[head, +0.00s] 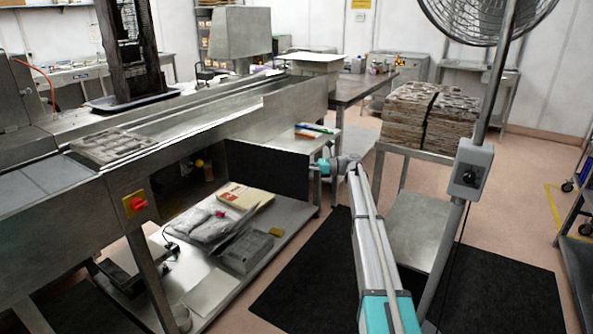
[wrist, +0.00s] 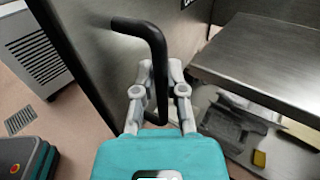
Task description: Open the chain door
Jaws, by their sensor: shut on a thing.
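The chain door shows in the wrist view as a flat grey metal panel (wrist: 100,45) with a bent black bar handle (wrist: 157,50). In the head view, a dark panel (head: 266,172) below the conveyor line seems to be this door. My gripper (wrist: 159,78) is shut on the handle, one finger on each side of its upright part. In the head view my gripper (head: 322,166) is at the panel's right end, and the handle is too small to make out there. A dark opening (head: 195,185) shows under the conveyor, left of the panel.
A low shelf (head: 200,296) with bags and boxes lies below the panel. A steel table (head: 272,136) stands above it. A cart with stacked blocks (head: 425,115) and a fan pole (head: 468,200) stand to the right. A dark mat (head: 310,275) covers clear floor.

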